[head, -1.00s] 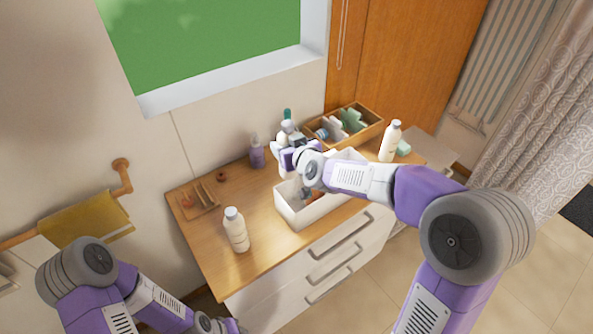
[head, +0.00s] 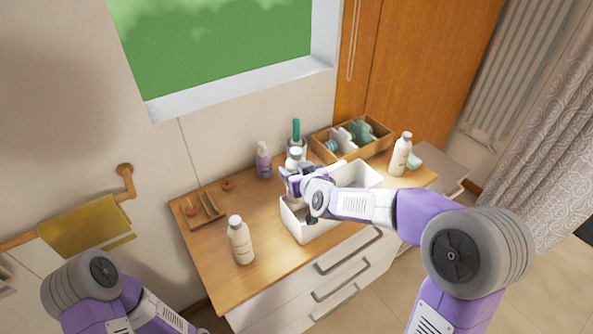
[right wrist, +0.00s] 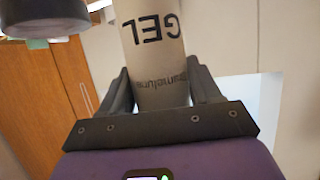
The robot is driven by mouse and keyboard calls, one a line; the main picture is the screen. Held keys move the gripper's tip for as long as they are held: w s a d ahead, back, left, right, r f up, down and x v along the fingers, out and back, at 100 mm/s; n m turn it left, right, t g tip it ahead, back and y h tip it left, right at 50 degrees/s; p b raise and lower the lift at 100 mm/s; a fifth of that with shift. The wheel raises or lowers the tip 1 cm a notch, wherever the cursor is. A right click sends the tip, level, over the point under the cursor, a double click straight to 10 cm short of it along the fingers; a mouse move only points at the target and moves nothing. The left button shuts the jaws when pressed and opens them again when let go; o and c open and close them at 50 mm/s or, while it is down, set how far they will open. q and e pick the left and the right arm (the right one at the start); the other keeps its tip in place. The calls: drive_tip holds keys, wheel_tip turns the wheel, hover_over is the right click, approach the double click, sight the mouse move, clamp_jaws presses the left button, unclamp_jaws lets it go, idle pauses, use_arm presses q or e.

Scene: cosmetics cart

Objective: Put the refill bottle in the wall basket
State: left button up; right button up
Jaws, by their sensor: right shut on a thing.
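My right gripper (head: 292,178) is shut on a pale bottle (head: 295,158) over the back left edge of a white open box on the cart top. In the right wrist view the fingers (right wrist: 160,90) clasp both sides of this bottle (right wrist: 155,45), which bears an upside-down "GEL" label; its upper end runs out of the picture. Similar white bottles stand at the front left (head: 240,243) and back right (head: 400,155). I cannot tell for sure which is the refill bottle. I see no clear wall basket.
The white box (head: 310,234) stands mid-cart. Behind are a wooden divided tray (head: 378,145), a purple pump bottle (head: 263,163) and a grey cup with a green item (head: 296,129). A small wooden rack (head: 205,212) lies left. A yellow towel (head: 85,226) hangs on a wall rail.

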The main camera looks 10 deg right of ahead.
drive_tip(key=o, duration=1.3)
drive_tip(key=shift+r, duration=0.1)
drive_tip(key=p+v, duration=0.3)
drive_tip(key=v, duration=0.9)
drive_tip(key=shift+s+r, duration=0.1)
drive_tip(key=shift+r, duration=0.15)
